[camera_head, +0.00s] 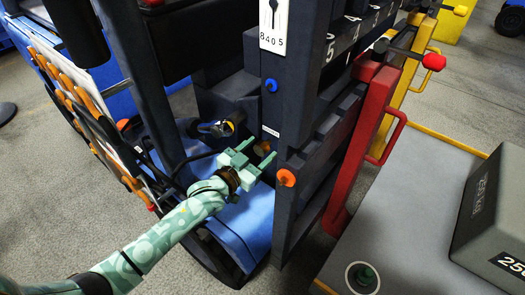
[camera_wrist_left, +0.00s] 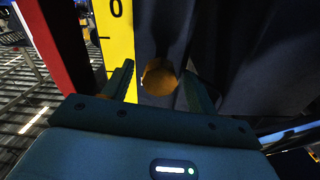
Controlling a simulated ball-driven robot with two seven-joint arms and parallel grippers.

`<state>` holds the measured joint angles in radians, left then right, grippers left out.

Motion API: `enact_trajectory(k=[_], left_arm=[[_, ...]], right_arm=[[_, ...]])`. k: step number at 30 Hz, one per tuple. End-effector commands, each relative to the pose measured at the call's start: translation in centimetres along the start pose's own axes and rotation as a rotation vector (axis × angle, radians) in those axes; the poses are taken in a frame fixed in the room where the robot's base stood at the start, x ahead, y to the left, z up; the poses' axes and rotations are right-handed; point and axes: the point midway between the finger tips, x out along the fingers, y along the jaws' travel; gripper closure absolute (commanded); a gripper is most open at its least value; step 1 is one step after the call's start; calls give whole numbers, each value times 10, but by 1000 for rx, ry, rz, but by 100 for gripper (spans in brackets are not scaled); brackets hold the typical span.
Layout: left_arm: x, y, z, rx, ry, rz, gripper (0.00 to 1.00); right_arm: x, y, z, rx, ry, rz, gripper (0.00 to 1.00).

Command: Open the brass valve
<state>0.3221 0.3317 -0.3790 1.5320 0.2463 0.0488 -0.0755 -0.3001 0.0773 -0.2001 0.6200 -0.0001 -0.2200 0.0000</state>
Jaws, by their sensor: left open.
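A round brass valve knob (camera_wrist_left: 158,77) shows in the left wrist view, beyond and between my left gripper's fingers. In the head view a small brownish brass knob (camera_head: 262,147) sits on the dark fixture, right at the fingertips. My left gripper (camera_head: 260,151) is open, with its two fingers pointing at the fixture; it also shows in the left wrist view (camera_wrist_left: 158,72). I cannot tell whether the fingers touch the knob. An orange knob (camera_head: 286,178) sits on the fixture's nearer edge, to the right of the fingers. My right gripper is not in view.
The dark fixture (camera_head: 290,100) stands upright with a blue knob (camera_head: 271,85) and an "8405" label (camera_head: 273,25). A red frame with a handle (camera_head: 375,130) stands to its right. A grey box (camera_head: 495,215) rests on a grey surface (camera_head: 400,220). Orange-handled tools (camera_head: 90,110) hang at left.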

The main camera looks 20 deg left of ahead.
Motion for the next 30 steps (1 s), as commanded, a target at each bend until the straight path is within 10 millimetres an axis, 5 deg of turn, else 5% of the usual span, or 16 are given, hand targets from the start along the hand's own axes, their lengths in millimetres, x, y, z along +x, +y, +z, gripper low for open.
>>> enact_trajectory(k=[13,18,30], left_arm=[[14,0,0,1,-1,0,42],[14,0,0,1,-1,0,87],[14,0,-2,-54,0,0,87]], right_arm=[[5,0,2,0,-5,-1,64],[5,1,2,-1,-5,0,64],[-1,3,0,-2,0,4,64]])
